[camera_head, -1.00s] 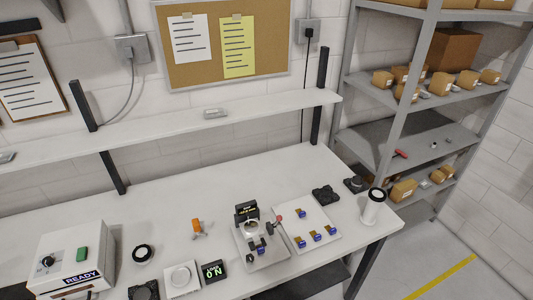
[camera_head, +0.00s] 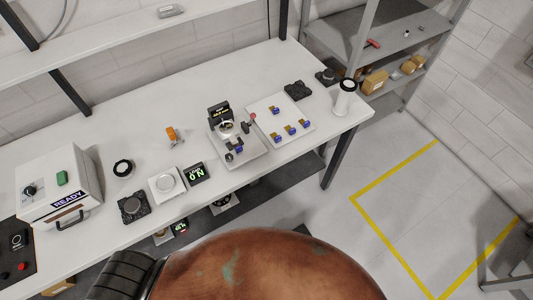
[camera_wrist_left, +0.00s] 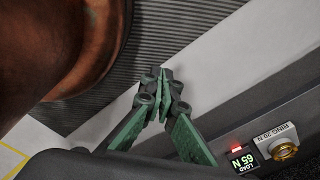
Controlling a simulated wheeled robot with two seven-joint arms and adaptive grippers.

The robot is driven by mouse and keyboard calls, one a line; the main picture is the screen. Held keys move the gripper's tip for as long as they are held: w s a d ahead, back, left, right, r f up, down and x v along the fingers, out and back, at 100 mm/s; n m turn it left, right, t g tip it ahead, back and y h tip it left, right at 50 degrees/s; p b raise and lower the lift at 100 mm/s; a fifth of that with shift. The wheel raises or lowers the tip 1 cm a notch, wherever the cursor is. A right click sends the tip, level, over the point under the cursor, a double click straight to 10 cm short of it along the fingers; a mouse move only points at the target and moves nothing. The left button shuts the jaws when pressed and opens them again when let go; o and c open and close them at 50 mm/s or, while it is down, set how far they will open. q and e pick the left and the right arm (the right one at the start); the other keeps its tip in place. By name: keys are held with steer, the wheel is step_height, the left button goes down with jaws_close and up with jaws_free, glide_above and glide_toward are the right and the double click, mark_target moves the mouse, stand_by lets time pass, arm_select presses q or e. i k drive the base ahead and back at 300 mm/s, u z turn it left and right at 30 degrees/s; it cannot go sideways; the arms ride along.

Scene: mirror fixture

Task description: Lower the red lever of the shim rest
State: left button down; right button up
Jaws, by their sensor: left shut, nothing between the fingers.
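A fixture that looks like the shim rest stands on a pale base plate (camera_head: 250,159) near the table's front edge in the head view. It carries a black block with a small lit display (camera_head: 219,114), a round ring piece and small dark and blue parts. A red-tipped lever (camera_head: 252,116) sticks up at its right side; its exact angle is too small to tell. My left gripper (camera_wrist_left: 166,76) shows only in the wrist view, with green fingers shut and empty, apart from the fixture. It is not visible in the head view. My right gripper is not in view.
A white tray (camera_head: 265,105) with several small blue-and-brass parts lies right of the fixture. A white cylinder (camera_head: 345,98) stands near the right corner. A load display (camera_head: 196,173) and a READY box (camera_head: 58,185) are to the left. The wrist view shows another load display (camera_wrist_left: 243,158).

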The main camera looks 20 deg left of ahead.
mark_target(238, 148)
steer(key=z, duration=2)
steer(key=i, duration=1.55)
steer(key=u, duration=3.1)
